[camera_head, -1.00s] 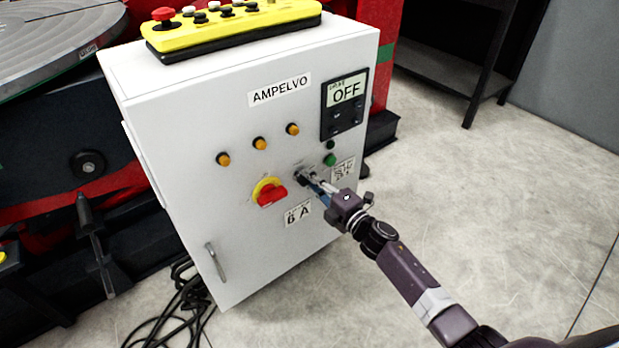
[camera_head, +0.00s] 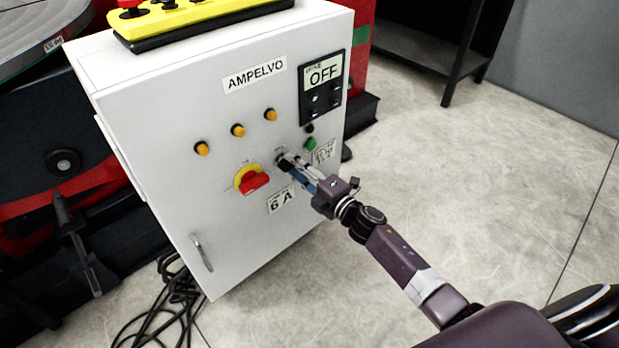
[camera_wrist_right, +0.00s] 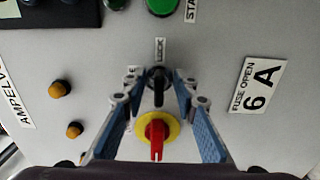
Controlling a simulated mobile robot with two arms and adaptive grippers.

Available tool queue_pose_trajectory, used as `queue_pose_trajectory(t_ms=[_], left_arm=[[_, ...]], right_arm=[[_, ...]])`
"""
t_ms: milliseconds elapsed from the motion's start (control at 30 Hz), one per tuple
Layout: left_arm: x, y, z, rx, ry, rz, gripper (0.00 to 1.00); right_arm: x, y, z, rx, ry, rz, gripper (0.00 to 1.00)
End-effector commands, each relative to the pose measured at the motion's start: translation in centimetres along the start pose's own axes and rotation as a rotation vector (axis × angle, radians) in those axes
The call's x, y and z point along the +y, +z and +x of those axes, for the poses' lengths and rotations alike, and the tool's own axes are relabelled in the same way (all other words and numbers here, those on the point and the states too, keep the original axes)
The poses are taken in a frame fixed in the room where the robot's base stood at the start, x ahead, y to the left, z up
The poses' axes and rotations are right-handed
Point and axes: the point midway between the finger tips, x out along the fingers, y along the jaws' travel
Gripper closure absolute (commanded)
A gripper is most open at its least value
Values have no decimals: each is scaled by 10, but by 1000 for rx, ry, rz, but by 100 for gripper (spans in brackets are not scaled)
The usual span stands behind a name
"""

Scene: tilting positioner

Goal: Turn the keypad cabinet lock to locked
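The keypad cabinet (camera_head: 215,200) is a white box with a label reading AMPELVO. Its lock is a small dark knob (camera_wrist_right: 158,82) on the front, beside a label reading LOCK; a second label left of it is partly hidden by a finger. In the head view the lock (camera_head: 284,160) is partly covered by my right gripper. My right gripper (camera_head: 295,168) reaches it from the lower right. In the wrist view its two blue-padded fingers stand apart, with the knob between their tips; contact is not clear. The knob's exact setting is hard to read. My left gripper is not in view.
A red and yellow rotary switch (camera_head: 252,180) sits close to the lock. A green button (camera_head: 311,144), a keypad display reading OFF (camera_head: 322,88) and several amber lamps (camera_head: 238,130) share the panel. A yellow control box (camera_head: 205,16) lies on top. Cables (camera_head: 160,305) lie on the floor.

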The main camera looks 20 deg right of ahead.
Motion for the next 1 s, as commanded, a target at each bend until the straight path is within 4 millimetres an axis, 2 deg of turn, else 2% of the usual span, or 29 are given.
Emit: queue_pose_trajectory(t_ms=[300, 500, 700, 1000], left_arm=[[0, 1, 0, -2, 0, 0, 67], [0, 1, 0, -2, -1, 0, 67], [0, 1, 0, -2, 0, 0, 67], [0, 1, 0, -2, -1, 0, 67]], right_arm=[[-2, 0, -64, 0, -4, 0, 73], [-2, -1, -92, 1, -3, 2, 73], [0, 0, -105, 0, -1, 1, 73], [0, 0, -106, 0, -1, 1, 73]])
